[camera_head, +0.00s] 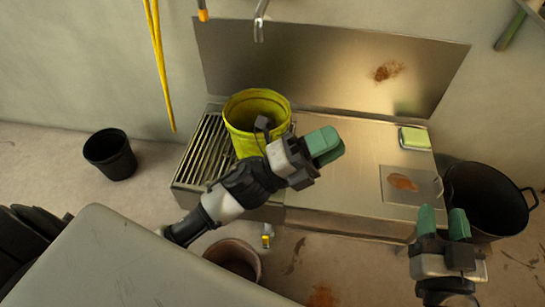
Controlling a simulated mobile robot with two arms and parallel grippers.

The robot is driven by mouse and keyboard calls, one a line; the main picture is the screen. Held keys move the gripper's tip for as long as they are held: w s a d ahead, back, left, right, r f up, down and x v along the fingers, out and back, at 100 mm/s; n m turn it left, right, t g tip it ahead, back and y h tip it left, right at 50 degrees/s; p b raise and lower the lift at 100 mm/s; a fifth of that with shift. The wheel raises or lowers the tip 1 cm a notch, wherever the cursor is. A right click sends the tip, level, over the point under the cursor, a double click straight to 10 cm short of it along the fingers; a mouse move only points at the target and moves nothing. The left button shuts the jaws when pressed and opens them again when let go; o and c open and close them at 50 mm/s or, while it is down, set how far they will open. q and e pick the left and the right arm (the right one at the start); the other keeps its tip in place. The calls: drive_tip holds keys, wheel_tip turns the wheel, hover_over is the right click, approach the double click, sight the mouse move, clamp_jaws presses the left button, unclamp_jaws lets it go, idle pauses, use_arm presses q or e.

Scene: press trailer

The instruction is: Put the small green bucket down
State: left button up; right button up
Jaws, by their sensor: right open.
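A yellow-green bucket (255,103) stands upright on the slatted left part of the metal sink bench, with its open top facing up. It is the only greenish bucket in view. My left gripper (324,146) is in front of the bucket and to its right, above the bench. Its green fingers point right, away from the bucket, and overlap in this view, so their gap is unclear. Nothing shows between them. My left wrist hides part of the bucket's lower right side. My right gripper (443,216) is open and empty at the lower right, in front of the black pot.
The metal bench (340,160) has clear room in its middle. A green-and-cream sponge (414,138) lies at its right back. A black pot (485,200) stands right of it, a black bucket (110,153) left. A brown pot (232,255) is on the floor in front.

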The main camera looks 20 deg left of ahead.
use_arm(q)
drive_tip(key=s+a+f+n+t+y, duration=0.1)
drive_tip(key=a+n+y, duration=0.3)
drive_tip(key=n, duration=1)
drive_tip(key=s+a+f+n+t+y, duration=0.2)
drive_tip(key=a+f+n+t+y, duration=0.2)
drive_tip(key=n+y, duration=0.6)
drive_tip(key=n, duration=0.4)
drive_tip(key=shift+s+a+y, duration=0.25)
drive_tip(key=shift+s+y, duration=0.05)
drive_tip(key=shift+y, duration=0.1)
drive_tip(key=shift+a+r, duration=0.1)
